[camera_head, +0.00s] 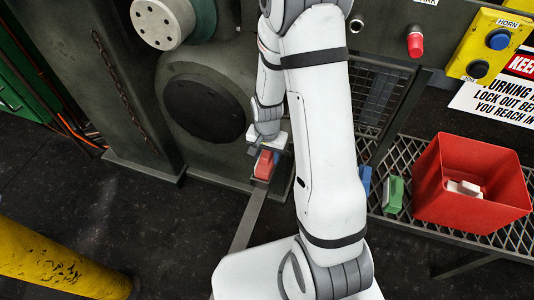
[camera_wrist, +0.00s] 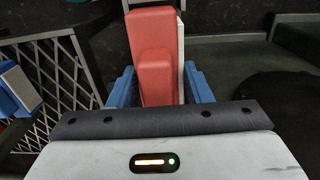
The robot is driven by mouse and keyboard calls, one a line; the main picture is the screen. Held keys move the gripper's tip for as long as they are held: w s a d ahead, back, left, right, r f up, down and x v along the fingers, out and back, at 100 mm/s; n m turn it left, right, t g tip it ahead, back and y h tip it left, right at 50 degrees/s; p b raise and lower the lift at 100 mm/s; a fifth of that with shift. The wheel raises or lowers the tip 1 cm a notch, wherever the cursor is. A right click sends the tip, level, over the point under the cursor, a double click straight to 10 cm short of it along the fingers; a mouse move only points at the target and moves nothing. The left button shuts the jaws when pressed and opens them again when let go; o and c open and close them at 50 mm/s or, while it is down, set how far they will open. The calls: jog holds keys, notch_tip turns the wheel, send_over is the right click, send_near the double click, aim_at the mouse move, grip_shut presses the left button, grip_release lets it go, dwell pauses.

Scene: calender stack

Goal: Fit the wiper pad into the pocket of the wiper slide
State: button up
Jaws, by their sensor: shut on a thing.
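My gripper (camera_wrist: 160,88) has blue fingers, one on each side of a red block with a pale backing, which I take to be the wiper pad (camera_wrist: 155,55). The gripper is shut on it. In the head view the red pad (camera_head: 264,165) shows below the end of my arm, in front of the dark machine frame. A long grey bar (camera_head: 247,222) runs below the pad toward the front; it may be part of the wiper slide. I cannot make out the slide's pocket, or whether the pad touches anything in front of it.
A mesh shelf (camera_head: 423,239) at the right bears a green block (camera_head: 393,194), a blue block (camera_head: 365,181) and a red bin (camera_head: 455,203) with white pieces. A yellow post (camera_head: 60,273) stands at the lower left. A dark round roll end (camera_head: 203,108) is left of my gripper.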

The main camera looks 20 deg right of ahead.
jog(key=shift+f+b, duration=0.5)
jog(key=shift+f, duration=0.2)
jog(key=o, duration=1.3)
jog(key=shift+r, duration=0.1)
notch_tip(320, 180, up, 8)
jog(key=shift+f+p, duration=0.15)
jog(key=shift+p, duration=0.7)
